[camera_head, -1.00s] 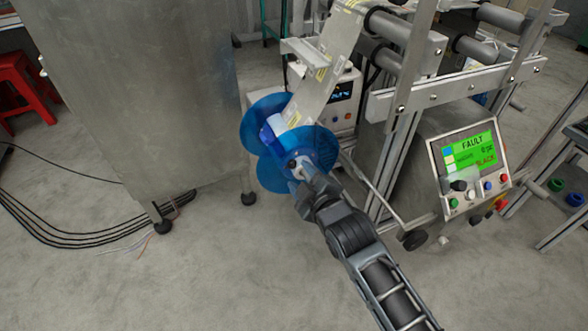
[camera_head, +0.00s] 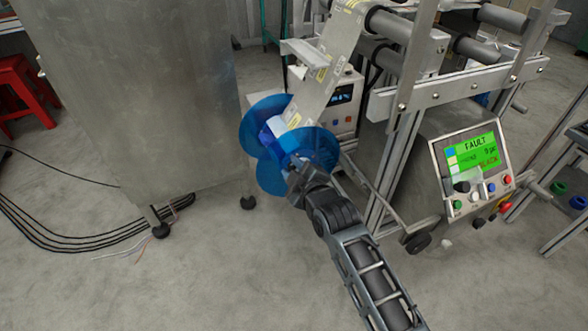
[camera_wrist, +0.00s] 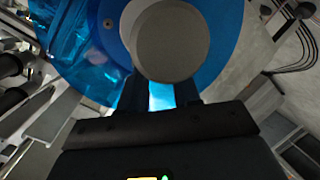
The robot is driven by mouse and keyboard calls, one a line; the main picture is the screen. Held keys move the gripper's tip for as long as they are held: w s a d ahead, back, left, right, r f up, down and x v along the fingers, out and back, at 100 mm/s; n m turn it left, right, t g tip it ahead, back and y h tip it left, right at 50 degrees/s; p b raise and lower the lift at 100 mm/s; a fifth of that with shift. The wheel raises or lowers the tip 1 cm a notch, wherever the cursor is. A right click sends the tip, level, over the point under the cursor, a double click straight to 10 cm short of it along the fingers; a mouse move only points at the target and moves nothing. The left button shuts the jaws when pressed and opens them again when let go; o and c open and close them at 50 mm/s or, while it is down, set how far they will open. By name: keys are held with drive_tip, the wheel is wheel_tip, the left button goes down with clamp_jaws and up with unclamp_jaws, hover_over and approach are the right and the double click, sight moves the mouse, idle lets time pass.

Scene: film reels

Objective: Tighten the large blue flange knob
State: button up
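A reel with two translucent blue flanges (camera_head: 312,143) hangs at the lower left of the machine, with pale printed web running up from it. My gripper (camera_head: 299,178) is at the near flange's hub and hides the knob in the head view. In the wrist view, a round grey knob face (camera_wrist: 172,40) stands in front of the blue flange (camera_wrist: 222,30). My gripper's two dark fingers (camera_wrist: 160,94) reach up to the knob's lower edge, with a light blue gap between them. Their tips are hidden at the knob, so I cannot tell whether they grip it.
A control panel (camera_head: 472,160) with a green FAULT screen is to the right. A large metal cabinet (camera_head: 140,100) stands left of the reel. Black cables (camera_head: 75,240) lie on the floor at the left. The floor in front is clear.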

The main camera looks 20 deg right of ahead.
clamp_jaws()
drive_tip(key=shift+f+b, duration=0.15)
drive_tip(key=shift+b, duration=0.3)
drive_tip(key=shift+w+a+f+m+t+h+b, duration=0.15)
drive_tip(key=shift+m+t+h+b, duration=0.55)
drive_tip(key=shift+h+b, duration=0.85)
drive_tip(key=shift+s+a+f+m+t+h+b, duration=0.15)
drive_tip(key=shift+m+t+h+b, duration=0.55)
drive_tip(key=shift+b, duration=1.6)
drive_tip(key=shift+w+a+f+m+t+h+b, duration=0.1)
drive_tip(key=shift+a+m+t+h+b, duration=0.15)
drive_tip(key=shift+m+h+b, duration=1.3)
drive_tip(key=shift+f+h+b, duration=0.15)
drive_tip(key=shift+h+b, duration=0.25)
drive_tip(key=shift+h, duration=0.4)
drive_tip(key=shift+o, duration=2.2)
unclamp_jaws()
